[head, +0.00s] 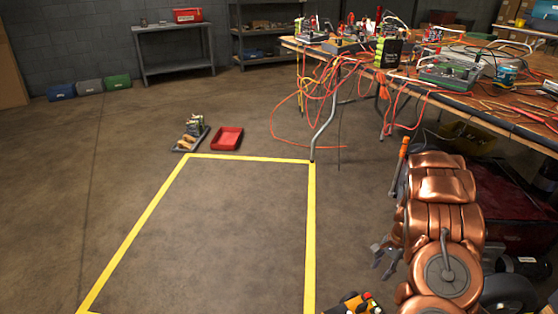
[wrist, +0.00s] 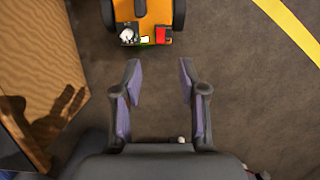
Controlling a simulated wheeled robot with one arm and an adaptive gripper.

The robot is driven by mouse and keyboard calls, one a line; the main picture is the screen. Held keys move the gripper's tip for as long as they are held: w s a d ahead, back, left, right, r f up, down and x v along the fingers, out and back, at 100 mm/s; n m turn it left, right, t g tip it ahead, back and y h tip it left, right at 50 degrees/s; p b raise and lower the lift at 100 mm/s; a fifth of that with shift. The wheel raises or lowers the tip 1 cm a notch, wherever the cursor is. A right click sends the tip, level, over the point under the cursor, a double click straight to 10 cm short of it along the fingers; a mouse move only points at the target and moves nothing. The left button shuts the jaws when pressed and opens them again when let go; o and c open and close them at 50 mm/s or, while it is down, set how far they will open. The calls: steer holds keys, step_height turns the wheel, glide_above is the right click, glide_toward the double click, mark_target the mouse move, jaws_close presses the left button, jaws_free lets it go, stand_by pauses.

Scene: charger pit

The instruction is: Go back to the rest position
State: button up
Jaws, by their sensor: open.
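My gripper (head: 384,257) shows in the head view at the lower right, beside my copper-coloured arm, above the concrete floor. It is to the right of the yellow floor line and in front of the workbench. In the wrist view my gripper (wrist: 159,72) has its two fingers apart with nothing between them. No object is in contact with the fingertips.
The workbench (head: 455,88), loaded with tools and devices, has orange cables (head: 320,85) hanging to the floor. A red tray (head: 226,138) lies beyond the yellow floor outline (head: 311,240). The outlined floor is clear. A wooden surface (wrist: 35,60) is at left in the wrist view.

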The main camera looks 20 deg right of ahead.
steer(key=shift+r, duration=0.1)
steer(key=s+a+r+n+h+p, duration=0.1)
steer(key=a+r+n+p, duration=0.2)
steer(key=a+r+p, duration=0.85)
steer(key=s+a+r+n+g+p, duration=0.15)
steer(key=r+p, duration=0.25)
steer(key=r, duration=1.4)
steer(key=a+r+n+h+p, duration=0.1)
steer(key=a+r+n+p, duration=0.2)
steer(key=a+r+p, duration=0.85)
steer(key=s+a+r+n+p, duration=0.3)
steer(key=s+r+p, duration=0.3)
steer(key=r, duration=0.5)
steer(key=s+a+r+n+p, duration=0.3)
steer(key=s+a+r+p, duration=0.1)
steer(key=r, duration=0.7)
steer(key=s+a+r+n+h+p, duration=0.1)
steer(key=s+a+r+n+p, duration=0.2)
steer(key=s+r+p, duration=0.4)
step_height(320, 180, up, 4)
steer(key=shift+s+a+f+p, duration=0.1)
steer(key=shift+s+a+p, duration=0.25)
steer(key=shift+s+a, duration=0.45)
